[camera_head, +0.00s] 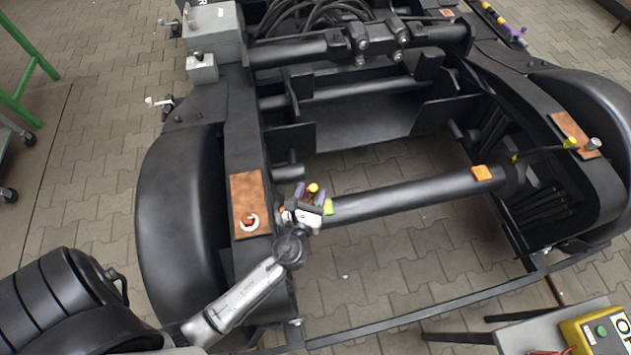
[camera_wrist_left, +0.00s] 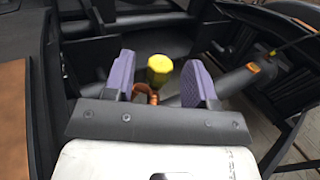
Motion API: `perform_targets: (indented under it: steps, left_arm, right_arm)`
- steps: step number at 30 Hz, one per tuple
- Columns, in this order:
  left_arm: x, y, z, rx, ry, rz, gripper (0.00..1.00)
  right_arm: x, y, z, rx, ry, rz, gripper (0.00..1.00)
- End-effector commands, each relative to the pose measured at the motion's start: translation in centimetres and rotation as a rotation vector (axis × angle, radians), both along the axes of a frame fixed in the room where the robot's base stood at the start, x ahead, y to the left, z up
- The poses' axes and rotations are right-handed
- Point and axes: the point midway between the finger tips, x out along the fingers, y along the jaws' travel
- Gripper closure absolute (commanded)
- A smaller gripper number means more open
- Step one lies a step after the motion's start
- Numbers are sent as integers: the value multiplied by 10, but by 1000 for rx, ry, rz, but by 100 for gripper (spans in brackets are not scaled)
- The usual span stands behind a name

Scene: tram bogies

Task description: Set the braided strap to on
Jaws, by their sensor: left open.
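A yellow knob (camera_wrist_left: 159,68) stands between the two purple fingers of my left gripper (camera_wrist_left: 160,82). The gripper is open, with a gap beside the knob on the left. An orange piece (camera_wrist_left: 143,93) shows just below the knob. They may belong to the braided strap, but no braid can be made out on this side. In the head view the left gripper (camera_head: 311,192) is at the near left end of the black axle tube (camera_head: 400,196). To its left lies a copper-coloured plate (camera_head: 245,188) with a white ring (camera_head: 250,223). My right gripper is not in view.
At the right, a dark cable (camera_head: 540,151) runs from the axle to a yellow fitting (camera_head: 571,142) by another copper-coloured plate (camera_head: 563,124). An orange block (camera_head: 481,173) sits on the axle tube. The black bogie frame surrounds the gripper. A yellow control box (camera_head: 598,332) is at bottom right.

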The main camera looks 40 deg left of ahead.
Motion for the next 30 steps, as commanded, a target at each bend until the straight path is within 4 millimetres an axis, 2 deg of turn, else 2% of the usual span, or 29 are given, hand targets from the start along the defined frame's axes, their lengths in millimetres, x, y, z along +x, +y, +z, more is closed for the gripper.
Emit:
perform_targets:
  steps: [3, 9, 22, 30]
  left_arm:
    - [15, 7, 0, 0, -1, 0, 49]
    - [29, 13, 0, 0, -1, -1, 49]
    - [33, 15, 0, -1, 0, 0, 49]
    - [33, 15, 0, -1, 0, 0, 75]
  right_arm:
    - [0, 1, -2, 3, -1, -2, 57]
    - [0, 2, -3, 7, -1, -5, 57]
    - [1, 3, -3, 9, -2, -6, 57]
    - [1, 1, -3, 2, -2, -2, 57]
